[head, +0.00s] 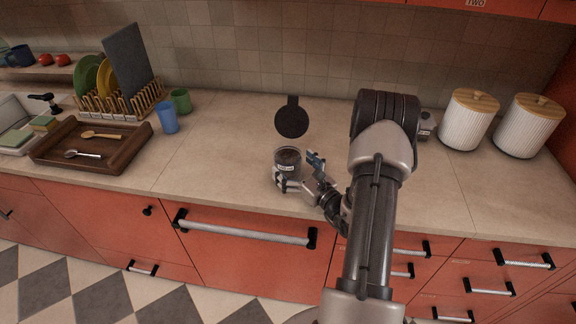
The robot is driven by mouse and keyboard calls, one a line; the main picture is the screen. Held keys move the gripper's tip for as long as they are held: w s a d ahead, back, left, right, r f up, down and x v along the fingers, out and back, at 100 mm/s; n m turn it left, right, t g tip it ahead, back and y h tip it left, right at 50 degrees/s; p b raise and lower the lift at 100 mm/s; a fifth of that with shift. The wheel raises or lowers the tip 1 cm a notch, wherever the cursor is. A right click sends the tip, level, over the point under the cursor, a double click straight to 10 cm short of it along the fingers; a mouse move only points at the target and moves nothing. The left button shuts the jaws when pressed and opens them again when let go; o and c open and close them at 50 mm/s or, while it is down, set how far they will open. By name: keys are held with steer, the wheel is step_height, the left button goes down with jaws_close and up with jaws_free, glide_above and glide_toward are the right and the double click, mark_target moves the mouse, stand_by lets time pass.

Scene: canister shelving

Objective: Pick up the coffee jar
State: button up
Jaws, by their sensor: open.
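The coffee jar (288,158) is a small clear cylinder with dark contents and a pale label. It stands upright on the counter near the middle of the head view. My gripper (284,174) is at the jar's lower right side, with its fingers open. One finger lies across the front of the jar and the other is behind or to its right. I cannot tell whether either finger touches the glass. The lower part of the jar is partly hidden by the front finger.
A black round object with a handle (291,120) is just behind the jar. Two white ribbed canisters with wooden lids (467,122) (528,127) stand at right. Blue (167,117) and green (181,101) cups, a dish rack (118,100) and a wooden tray (48,153) are at left. The counter left of the jar is clear.

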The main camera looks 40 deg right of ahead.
steer(key=w, duration=0.2)
steer(key=shift+w+d, duration=0.1)
steer(key=shift+w, duration=0.3)
steer(key=shift+c, duration=0.5)
steer(key=c, duration=1.6)
steer(key=shift+r, duration=0.15)
